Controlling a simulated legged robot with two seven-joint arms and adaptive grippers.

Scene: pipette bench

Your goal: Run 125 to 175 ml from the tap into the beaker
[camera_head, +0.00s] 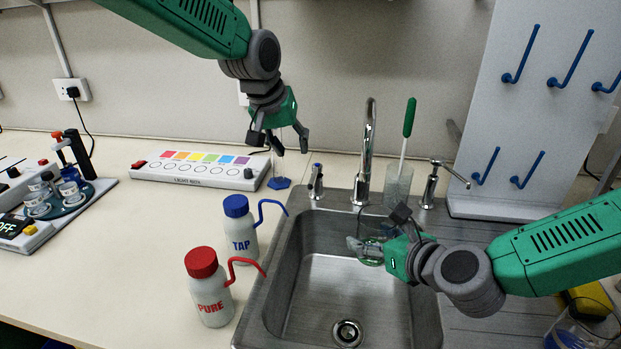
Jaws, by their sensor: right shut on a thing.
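The chrome tap (369,145) rises behind the sink, with its spout over the basin. A clear glass beaker (370,256) is in the basin area below the spout, partly hidden by my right gripper. My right gripper (378,231) reaches in from the right and is shut on the beaker. I cannot tell the water level in it, and no clear stream shows. A tap handle with a blue top (316,182) stands left of the spout. My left gripper (280,142) hangs open and empty above the counter, behind and left of that handle.
The steel sink (273,306) has a drain at its bottom. TAP (240,227) and PURE (208,290) wash bottles stand left of it. A blue hexagonal base (279,184) lies below my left gripper. A glass with a green-handled brush (398,183) and a peg board (520,130) stand behind.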

